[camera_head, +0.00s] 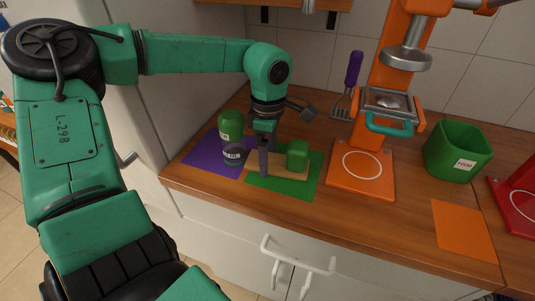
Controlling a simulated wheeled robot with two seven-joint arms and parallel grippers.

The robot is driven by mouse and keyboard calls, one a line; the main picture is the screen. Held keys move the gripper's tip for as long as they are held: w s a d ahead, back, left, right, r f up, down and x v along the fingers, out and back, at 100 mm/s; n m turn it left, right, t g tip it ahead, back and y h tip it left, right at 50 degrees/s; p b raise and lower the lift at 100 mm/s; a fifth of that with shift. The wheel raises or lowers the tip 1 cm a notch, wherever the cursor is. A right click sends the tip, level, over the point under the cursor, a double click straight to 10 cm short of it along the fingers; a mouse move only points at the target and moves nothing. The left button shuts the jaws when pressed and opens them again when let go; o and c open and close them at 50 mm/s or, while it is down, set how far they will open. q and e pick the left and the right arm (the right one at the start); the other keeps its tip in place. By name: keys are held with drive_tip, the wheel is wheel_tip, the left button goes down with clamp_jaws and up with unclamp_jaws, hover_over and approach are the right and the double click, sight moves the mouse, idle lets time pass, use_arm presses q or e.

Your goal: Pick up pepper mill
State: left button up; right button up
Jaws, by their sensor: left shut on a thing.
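My left gripper (265,158) reaches down over the green mat (285,187), its fingers across a tan wooden piece (280,169) lying there. A green blocky part (298,155) shows at the right end of this piece. It appears to be the pepper mill on its side, but I cannot be sure from this view. The gripper is shut on it, and the fingers hide part of its left half. I cannot tell whether it touches the mat. My right gripper is not in view.
A green labelled jar (231,126) and a dark rounded labelled item (233,153) stand close left, by the purple mat (203,158). An orange machine (385,105) stands to the right, then a green bin (458,150) and a bare orange mat (463,230). The cabinet wall limits the left.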

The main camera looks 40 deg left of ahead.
use_arm(q)
wheel_tip(320, 180, up, 20)
drive_tip(key=p, duration=0.1)
drive_tip(key=shift+p, duration=0.3)
